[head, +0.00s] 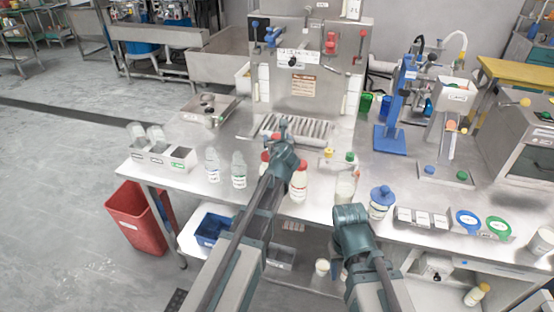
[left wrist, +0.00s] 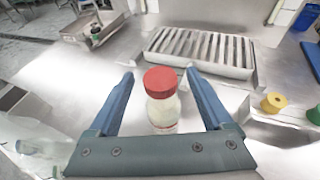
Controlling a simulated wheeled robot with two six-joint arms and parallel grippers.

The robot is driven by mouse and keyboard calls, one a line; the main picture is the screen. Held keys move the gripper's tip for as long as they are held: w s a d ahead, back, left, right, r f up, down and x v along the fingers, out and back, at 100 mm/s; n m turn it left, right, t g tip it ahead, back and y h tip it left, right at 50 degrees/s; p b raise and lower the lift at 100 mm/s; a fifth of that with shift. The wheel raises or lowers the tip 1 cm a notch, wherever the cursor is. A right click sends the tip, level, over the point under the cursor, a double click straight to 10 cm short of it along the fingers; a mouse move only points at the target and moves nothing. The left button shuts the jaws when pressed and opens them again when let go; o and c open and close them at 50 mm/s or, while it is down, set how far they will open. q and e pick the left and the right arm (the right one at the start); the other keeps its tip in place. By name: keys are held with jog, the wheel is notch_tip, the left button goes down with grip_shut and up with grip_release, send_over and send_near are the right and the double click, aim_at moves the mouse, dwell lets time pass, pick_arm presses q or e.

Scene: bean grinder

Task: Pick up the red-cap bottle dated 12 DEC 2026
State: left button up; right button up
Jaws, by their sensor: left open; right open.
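A white bottle with a red cap (head: 299,186) stands upright on the steel table in the head view, just right of my left gripper (head: 283,126). Another red cap (head: 265,157) shows partly behind that gripper. In the left wrist view, my left gripper (left wrist: 160,73) is open, with a red-cap bottle (left wrist: 163,98) upright between its blue fingers and a gap on each side. I cannot tell which of the two it is. No date is readable on either. My right gripper (head: 350,213) is open and empty near the table's front edge.
Clear bottles (head: 239,170) stand to the left. A slotted metal rack (head: 295,129) lies behind.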

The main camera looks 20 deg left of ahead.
pick_arm(q)
jog(key=shift+w+a+f, duration=0.1)
jog(key=shift+w+f, duration=0.15)
jog(key=shift+w, duration=0.25)
jog(key=shift+s+r, duration=0.1)
jog(key=shift+c, duration=0.7)
grip_shut()
